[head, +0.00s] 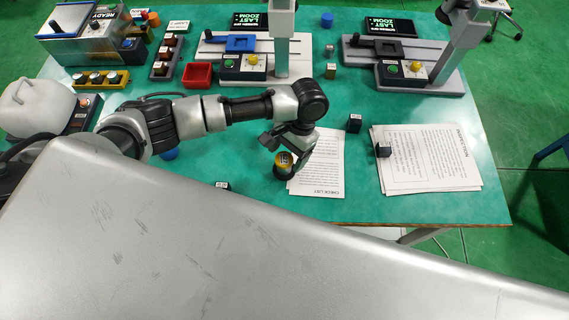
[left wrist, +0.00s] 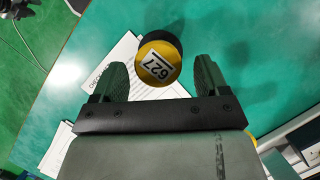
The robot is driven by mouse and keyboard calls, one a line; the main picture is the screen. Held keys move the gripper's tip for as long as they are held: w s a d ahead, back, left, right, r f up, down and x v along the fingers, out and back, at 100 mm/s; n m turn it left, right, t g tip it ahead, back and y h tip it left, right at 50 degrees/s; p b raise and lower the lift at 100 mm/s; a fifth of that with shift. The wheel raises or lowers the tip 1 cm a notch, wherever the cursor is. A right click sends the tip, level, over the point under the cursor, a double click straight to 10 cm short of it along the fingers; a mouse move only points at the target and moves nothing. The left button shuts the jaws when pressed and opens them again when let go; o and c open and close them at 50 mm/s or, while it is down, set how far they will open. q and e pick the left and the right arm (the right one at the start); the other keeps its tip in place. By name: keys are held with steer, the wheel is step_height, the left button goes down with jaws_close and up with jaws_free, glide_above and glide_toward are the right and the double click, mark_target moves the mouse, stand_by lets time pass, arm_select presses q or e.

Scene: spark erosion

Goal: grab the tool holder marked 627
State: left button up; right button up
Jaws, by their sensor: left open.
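The tool holder marked 627 (left wrist: 159,62) has a yellow top with a white label and a dark body. In the head view the holder (head: 284,162) stands on the green table at the left edge of a check list sheet (head: 318,175). My left gripper (head: 287,148) is right at it, pointing down from above. In the left wrist view my left gripper (left wrist: 161,76) is open, with one finger on each side of the yellow top. My right gripper is not in view.
A red bin (head: 197,75) and two machine stands are at the back.

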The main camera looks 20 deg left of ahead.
arm_select(q)
steer(key=shift+x, duration=1.7)
steer(key=c, duration=1.2)
